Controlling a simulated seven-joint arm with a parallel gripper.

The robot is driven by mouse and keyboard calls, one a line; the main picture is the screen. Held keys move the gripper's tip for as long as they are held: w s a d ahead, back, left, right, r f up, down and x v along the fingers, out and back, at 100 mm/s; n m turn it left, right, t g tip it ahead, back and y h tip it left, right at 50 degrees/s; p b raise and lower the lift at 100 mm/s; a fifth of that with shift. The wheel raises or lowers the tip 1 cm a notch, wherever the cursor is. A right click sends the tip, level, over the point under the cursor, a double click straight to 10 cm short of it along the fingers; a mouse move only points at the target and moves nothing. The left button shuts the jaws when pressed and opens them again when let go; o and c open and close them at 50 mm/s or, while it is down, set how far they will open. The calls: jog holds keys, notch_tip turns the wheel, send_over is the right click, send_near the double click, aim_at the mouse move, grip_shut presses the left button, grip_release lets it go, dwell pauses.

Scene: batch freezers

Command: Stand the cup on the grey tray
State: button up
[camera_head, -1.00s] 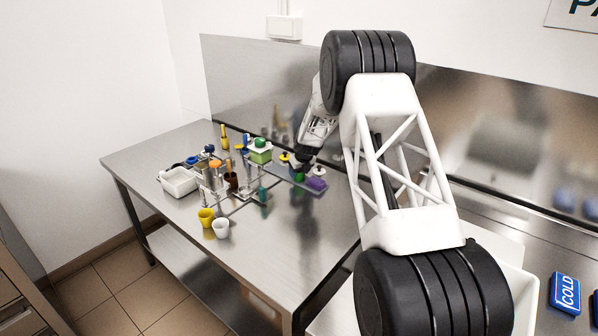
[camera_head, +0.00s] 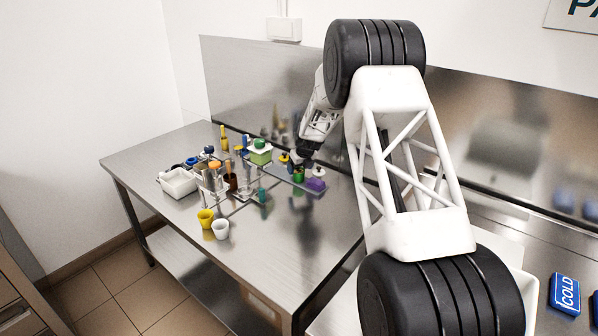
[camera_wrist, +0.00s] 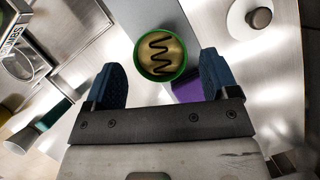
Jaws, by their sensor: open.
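The green cup (camera_head: 298,174), with a tan filling and a dark zigzag on top, stands upright on the grey tray (camera_head: 279,172). In the wrist view I look down into the cup (camera_wrist: 160,56), with the grey tray (camera_wrist: 176,14) behind it. My gripper (camera_head: 304,158) is just above the cup. In the wrist view my gripper (camera_wrist: 162,72) is open, with one finger on each side of the cup and visible gaps between.
A purple block (camera_head: 316,184) is close to the cup on the tray. A green-and-white box (camera_head: 260,154) is to the left. A yellow cup (camera_head: 206,218) and a white cup (camera_head: 221,229) stand near the front edge. The front right of the table is clear.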

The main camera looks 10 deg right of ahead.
jog(key=v, duration=0.9)
dwell(0.7)
jog(key=s+d+r+n, duration=0.1)
jog(key=s+r+n, duration=0.5)
jog(key=s, duration=0.6)
jog(key=s+d+r+n, duration=0.1)
jog(key=s+r+n, duration=0.5)
jog(key=s, duration=0.5)
jog(key=s+r+n, duration=0.4)
jog(key=s+r, duration=0.4)
jog(key=s, duration=0.4)
jog(key=s+d+f+n+h, duration=0.1)
jog(key=s+n, duration=0.6)
jog(key=s, duration=1)
jog(key=s+d+f+n+g, duration=0.1)
jog(key=s+n, duration=0.7)
jog(key=s, duration=0.9)
jog(key=shift+s+d+f+h, duration=0.2)
jog(key=shift+s+f+h, duration=0.1)
jog(key=shift+f+h, duration=0.15)
